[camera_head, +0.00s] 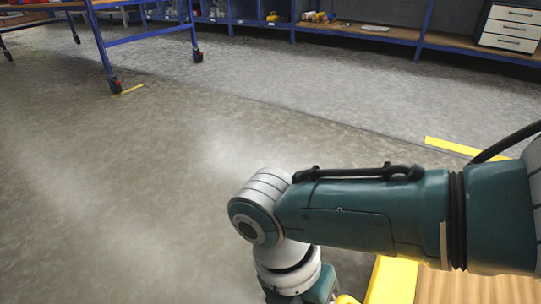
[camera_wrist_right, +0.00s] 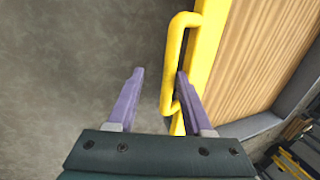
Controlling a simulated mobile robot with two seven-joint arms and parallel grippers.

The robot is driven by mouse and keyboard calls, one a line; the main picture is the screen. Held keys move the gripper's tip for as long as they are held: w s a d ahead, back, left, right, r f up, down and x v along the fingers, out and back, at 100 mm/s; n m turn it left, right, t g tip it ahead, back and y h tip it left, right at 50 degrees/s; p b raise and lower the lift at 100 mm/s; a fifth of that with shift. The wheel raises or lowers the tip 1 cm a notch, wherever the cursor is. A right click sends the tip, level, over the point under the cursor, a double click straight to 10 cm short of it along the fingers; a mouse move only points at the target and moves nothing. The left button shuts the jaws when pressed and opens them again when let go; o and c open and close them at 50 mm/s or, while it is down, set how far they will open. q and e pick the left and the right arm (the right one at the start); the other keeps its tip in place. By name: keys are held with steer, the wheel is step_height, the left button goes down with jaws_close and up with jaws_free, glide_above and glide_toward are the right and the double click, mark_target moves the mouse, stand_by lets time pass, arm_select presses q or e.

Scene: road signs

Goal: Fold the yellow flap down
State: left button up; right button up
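The yellow flap shows in the right wrist view as a wood panel (camera_wrist_right: 260,55) with a yellow edge (camera_wrist_right: 207,45) and a yellow loop handle (camera_wrist_right: 172,65). My right gripper (camera_wrist_right: 160,85) has its two purple fingers apart. The handle's bar lies between them, closer to the right finger, whose tip appears to reach into the loop. I cannot tell whether they touch. In the head view the yellow edge (camera_head: 393,281) and wood panel (camera_head: 475,291) show at the bottom right, partly hidden by my right arm. My left gripper is out of view.
Grey floor (camera_head: 110,190) is open to the left. A blue-framed wheeled table (camera_head: 150,36) stands at the back left. Shelving (camera_head: 400,35) with a white drawer unit (camera_head: 509,28) lines the back. A yellow floor strip (camera_head: 450,146) lies at the right.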

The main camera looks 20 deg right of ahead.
steer(key=shift+r, duration=0.1)
steer(key=p+v, duration=0.5)
steer(key=v, duration=0.4)
steer(key=shift+a+r+p, duration=0.2)
steer(key=shift+r+p, duration=0.1)
steer(key=shift+p, duration=0.05)
steer(key=shift+w, duration=0.1)
